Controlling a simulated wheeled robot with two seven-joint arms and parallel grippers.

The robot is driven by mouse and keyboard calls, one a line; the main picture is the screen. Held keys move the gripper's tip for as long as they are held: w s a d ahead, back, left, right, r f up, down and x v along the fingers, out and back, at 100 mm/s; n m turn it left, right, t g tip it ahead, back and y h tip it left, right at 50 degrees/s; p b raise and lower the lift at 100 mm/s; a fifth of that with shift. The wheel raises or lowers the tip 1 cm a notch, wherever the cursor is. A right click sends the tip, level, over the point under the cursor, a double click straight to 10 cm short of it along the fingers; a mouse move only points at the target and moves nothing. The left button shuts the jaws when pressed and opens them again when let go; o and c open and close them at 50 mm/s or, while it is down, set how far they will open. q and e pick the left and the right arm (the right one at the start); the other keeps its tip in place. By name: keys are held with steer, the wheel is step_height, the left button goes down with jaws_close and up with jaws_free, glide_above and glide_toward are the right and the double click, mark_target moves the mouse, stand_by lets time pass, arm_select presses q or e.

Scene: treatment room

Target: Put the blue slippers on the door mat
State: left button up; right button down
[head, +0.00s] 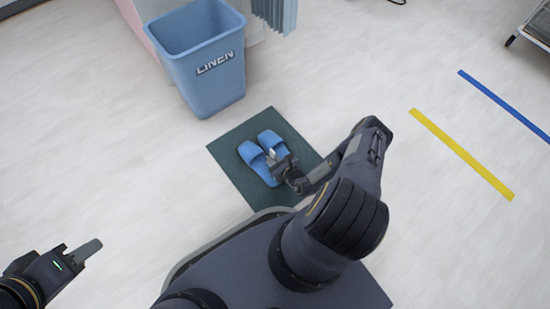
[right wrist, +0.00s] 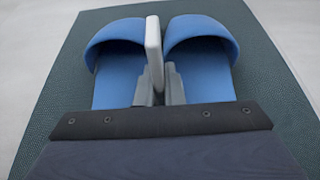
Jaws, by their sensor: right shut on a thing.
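The pair of blue slippers (head: 249,152) is over the dark green door mat (head: 233,136), side by side, and looks flat on it. In the right wrist view the slippers (right wrist: 205,40) have their closed toe parts at the far end, with the mat (right wrist: 285,90) around them. The exact grip is partly hidden. My left gripper (head: 88,250) is far off at the lower left, seen side-on, with nothing visible in it.
A blue linen bin (head: 215,75) stands just beyond the mat's far edge. Yellow (head: 460,152) and blue (head: 505,105) floor stripes lie to the right. A wheeled cart (head: 535,30) is at the top right. The pale floor on the left is clear.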

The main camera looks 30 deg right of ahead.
steer(key=c, duration=2)
jaws_free()
steer(key=shift+f, duration=0.1)
steer(key=o, duration=0.5)
steer(key=shift+c, duration=0.2)
